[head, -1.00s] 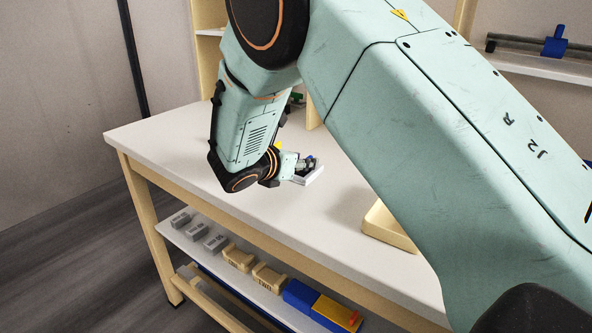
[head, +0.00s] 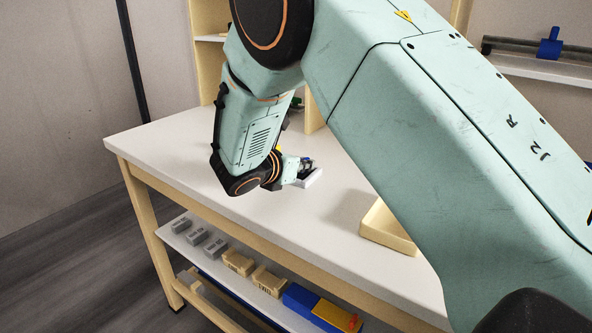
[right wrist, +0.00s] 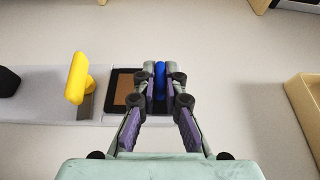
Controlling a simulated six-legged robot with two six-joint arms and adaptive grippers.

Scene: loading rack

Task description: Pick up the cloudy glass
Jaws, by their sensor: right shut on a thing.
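My right gripper (right wrist: 160,88) is shut on a narrow blue thing (right wrist: 160,74), which shows between the fingertips in the right wrist view. It is over the right part of a pale grey strip (right wrist: 40,108), at a dark-edged recess with a brown square (right wrist: 127,88). I cannot tell whether the blue thing is clear of the strip. In the head view the right gripper (head: 304,167) is small and low over the table, partly covered by its own wrist. I cannot make out a cloudy glass in either view. My left gripper is not in view.
A yellow handle (right wrist: 77,78) stands up from the strip left of the gripper. A cream tray (head: 386,233) is to the right on the white table (head: 160,140). The lower shelf holds grey blocks (head: 198,236), cream pieces (head: 238,263) and a blue-and-yellow box (head: 300,297).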

